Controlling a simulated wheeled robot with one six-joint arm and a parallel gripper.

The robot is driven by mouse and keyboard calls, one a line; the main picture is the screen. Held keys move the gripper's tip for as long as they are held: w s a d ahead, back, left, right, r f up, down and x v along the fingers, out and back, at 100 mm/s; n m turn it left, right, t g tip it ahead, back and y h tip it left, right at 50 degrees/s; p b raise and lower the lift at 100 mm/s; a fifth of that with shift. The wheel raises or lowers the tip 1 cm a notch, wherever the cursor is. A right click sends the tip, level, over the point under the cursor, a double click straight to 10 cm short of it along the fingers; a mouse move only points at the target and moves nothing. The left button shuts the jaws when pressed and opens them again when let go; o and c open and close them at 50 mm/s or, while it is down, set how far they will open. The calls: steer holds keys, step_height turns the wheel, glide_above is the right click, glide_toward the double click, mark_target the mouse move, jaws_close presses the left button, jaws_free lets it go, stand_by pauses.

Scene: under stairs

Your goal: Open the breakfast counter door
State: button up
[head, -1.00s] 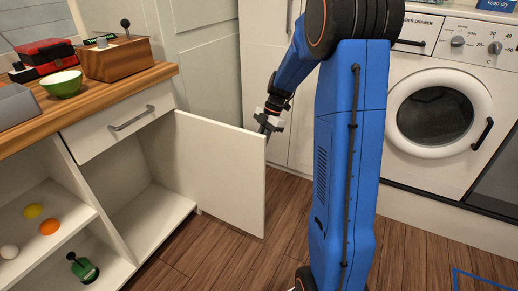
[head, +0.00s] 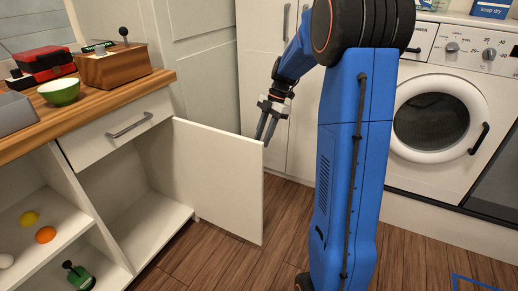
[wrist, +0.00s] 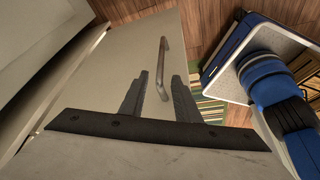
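The breakfast counter door (head: 218,180) is a plain white panel. It stands swung wide open from the counter, with the shelf space behind it exposed. My gripper (head: 265,133) is at the top of the door's free edge, fingers pointing down. I cannot tell whether a finger touches the door.
The wooden counter top (head: 128,88) carries a green bowl (head: 60,91) and a wooden box (head: 113,64). A closed drawer (head: 115,128) is above the open compartment. Balls lie on the left shelf. A washing machine (head: 402,155) stands at the right. Wood floor (head: 225,262) in front is clear.

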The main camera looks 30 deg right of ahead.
steer(key=v, duration=0.9)
steer(key=shift+r, duration=0.35)
steer(key=shift+d, duration=0.1)
steer(key=s+a+r+m+t+h, duration=0.25)
steer(key=s+a+m, duration=0.85)
steer(key=s, duration=0.6)
steer(key=s+a+f+m+t+h, duration=0.1)
steer(key=s+a+f+m, duration=0.1)
steer(key=s, duration=0.6)
steer(key=s+a+f+m+t+h, duration=0.1)
steer(key=s+a+f+m+t, duration=0.1)
steer(key=s+m, duration=0.4)
step_height(320, 180, down, 2)
steer(key=shift+s+a+f+m, duration=0.1)
steer(key=shift+s+a+m, duration=0.2)
steer(key=shift+s+a, duration=0.6)
